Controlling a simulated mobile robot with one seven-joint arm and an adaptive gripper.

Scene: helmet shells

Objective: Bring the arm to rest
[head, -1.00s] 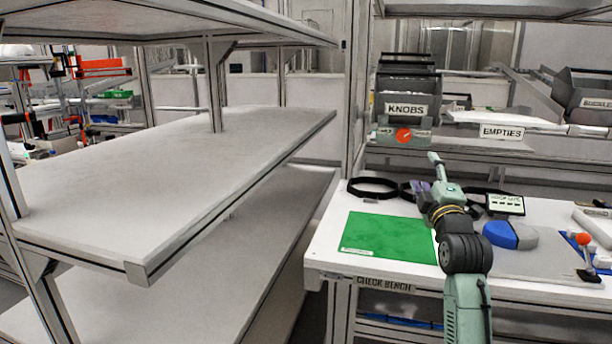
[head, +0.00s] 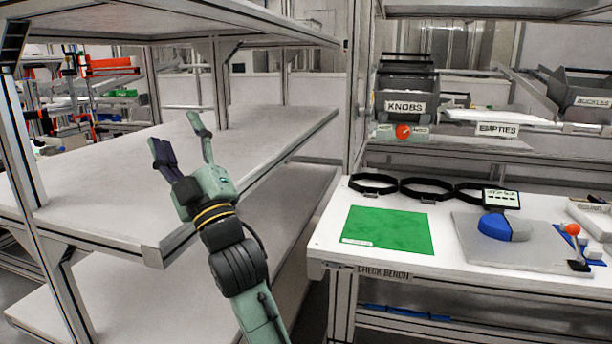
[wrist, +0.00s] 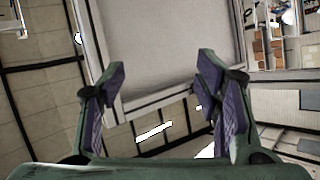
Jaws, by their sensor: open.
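My gripper (head: 180,137) is in the head view at centre left, in front of the empty grey shelf. Its two fingers are spread apart with nothing between them. In the wrist view my gripper (wrist: 158,95) also shows its two dark fingers wide apart and empty. My arm comes up from the bottom edge of the head view, left of the check bench.
The shelf rack (head: 152,254) has bare decks close around my gripper. The check bench (head: 330,240) at right carries a green mat (head: 388,229), several black bands (head: 425,188), a blue and grey shell (head: 503,227) and a red-knobbed lever (head: 573,230). Bins stand behind.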

